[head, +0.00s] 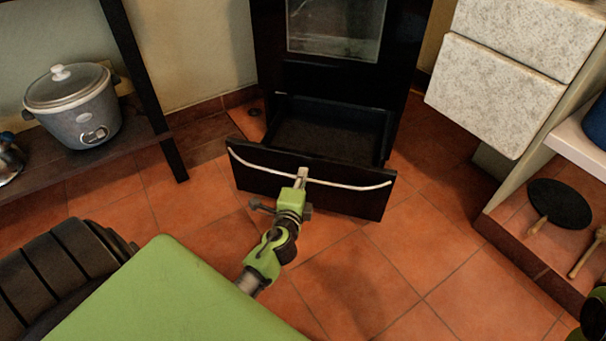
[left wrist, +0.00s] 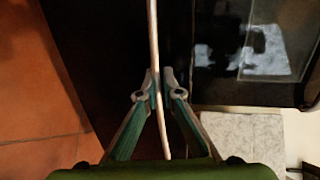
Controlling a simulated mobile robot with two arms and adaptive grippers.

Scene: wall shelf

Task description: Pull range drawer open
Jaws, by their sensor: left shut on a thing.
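The range drawer (head: 312,179) is a black drawer at the bottom of the black range (head: 330,80). It stands well out from the range, and its empty dark inside shows. A thin pale handle (head: 345,184) runs across the top of its front. My left gripper (head: 301,178) is at the middle of this handle. In the left wrist view, the handle (left wrist: 153,40) runs between the two fingers of my left gripper (left wrist: 161,78), which are closed around it. My right gripper is not clearly seen; only a green and black piece shows at the lower right edge of the head view.
A dark shelf (head: 70,165) with a grey slow cooker (head: 75,105) stands at left. White speckled drawers (head: 493,95) are at right, near a low shelf with a black pan (head: 560,204). Tiled floor (head: 350,270) lies clear before the drawer.

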